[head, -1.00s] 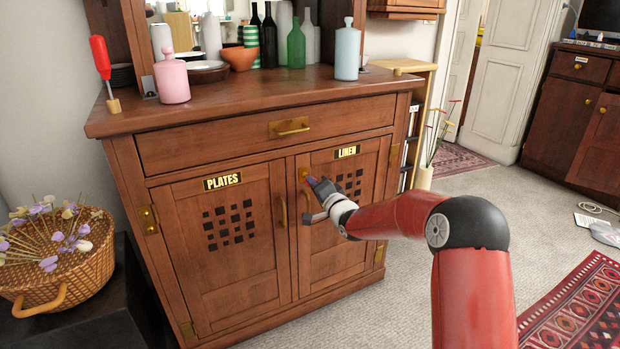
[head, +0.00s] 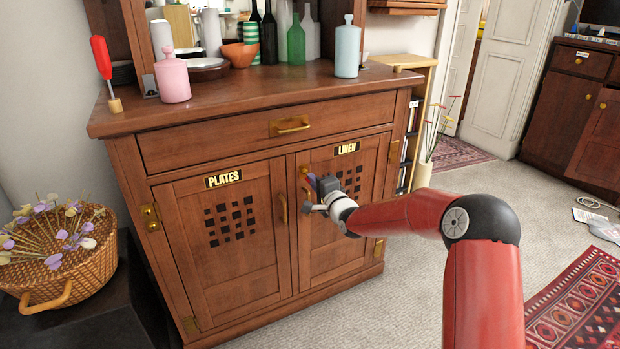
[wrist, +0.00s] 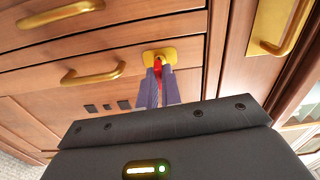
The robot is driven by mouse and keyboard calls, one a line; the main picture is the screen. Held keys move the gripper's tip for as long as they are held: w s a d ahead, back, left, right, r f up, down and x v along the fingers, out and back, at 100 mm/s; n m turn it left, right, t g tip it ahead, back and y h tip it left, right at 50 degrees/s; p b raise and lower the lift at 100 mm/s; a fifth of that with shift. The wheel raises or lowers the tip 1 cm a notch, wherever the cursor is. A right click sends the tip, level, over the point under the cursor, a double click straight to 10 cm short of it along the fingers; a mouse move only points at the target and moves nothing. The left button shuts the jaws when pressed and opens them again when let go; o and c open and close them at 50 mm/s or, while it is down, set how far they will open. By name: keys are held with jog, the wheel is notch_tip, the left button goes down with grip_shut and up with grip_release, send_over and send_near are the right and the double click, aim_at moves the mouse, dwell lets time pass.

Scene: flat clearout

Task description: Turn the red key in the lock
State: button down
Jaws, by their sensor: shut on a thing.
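The red key (wrist: 157,65) sits in the brass lock plate (wrist: 160,54) in the wrist view. The lock plate also shows in the head view (head: 304,171), at the upper left of the right-hand cabinet door labelled LINEN (head: 347,148). My gripper (wrist: 155,88) is shut on the key, with a finger on each side of it. In the head view my gripper (head: 312,184) reaches the lock from the right and hides the key. The LINEN door stands closed.
The PLATES door (head: 224,181) is closed beside it. Brass handles (head: 284,209) stick out near the lock, and a drawer handle (head: 291,126) is above. Bottles and a bowl (head: 240,56) stand on the cabinet top.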

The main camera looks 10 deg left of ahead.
jog(key=shift+m, duration=0.5)
jog(key=c, duration=1.5)
grip_release()
